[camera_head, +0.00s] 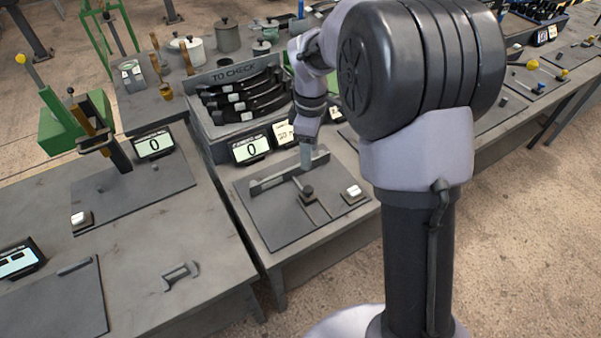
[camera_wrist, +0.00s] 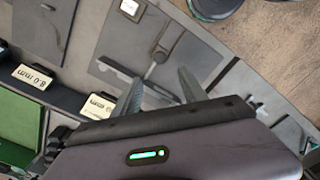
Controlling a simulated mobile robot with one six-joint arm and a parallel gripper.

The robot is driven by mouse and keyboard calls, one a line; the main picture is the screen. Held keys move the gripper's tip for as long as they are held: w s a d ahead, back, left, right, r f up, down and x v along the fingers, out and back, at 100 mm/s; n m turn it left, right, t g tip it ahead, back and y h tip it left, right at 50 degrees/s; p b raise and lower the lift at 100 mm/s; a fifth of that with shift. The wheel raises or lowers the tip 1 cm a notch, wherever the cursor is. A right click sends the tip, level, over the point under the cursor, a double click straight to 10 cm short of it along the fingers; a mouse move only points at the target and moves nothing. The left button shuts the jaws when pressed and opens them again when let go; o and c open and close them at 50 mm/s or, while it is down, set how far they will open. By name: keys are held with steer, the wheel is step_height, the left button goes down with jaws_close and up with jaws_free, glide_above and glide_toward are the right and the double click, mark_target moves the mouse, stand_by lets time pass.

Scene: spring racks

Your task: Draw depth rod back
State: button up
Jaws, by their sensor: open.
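The depth rod (camera_wrist: 177,38) is a thin rod on a dark plate (camera_head: 285,227), with a dark knob (camera_wrist: 160,55) on it. In the head view the knob (camera_head: 307,191) stands near the plate's middle, close to a long grey bar (camera_head: 268,184). My gripper (camera_wrist: 162,88) is open, with its two fingers spread on either side of part of the grey bar. In the head view my gripper (camera_head: 308,155) is over the bar's far end, apart from the knob. Whether the fingers touch the bar cannot be told.
A white button (camera_head: 353,191) sits on the plate's right side. A display reading 0 (camera_head: 251,149) and a card (camera_head: 290,133) stand behind the plate. The "TO CHECK" rack (camera_head: 235,74) with dark curved parts is behind them. Another station (camera_head: 130,195) is at left.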

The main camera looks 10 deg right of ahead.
mark_target(308, 189)
step_height(308, 189, down, 14)
steer(key=b, duration=0.4)
steer(key=shift+b, duration=0.3)
jaws_close()
stand_by(0.8)
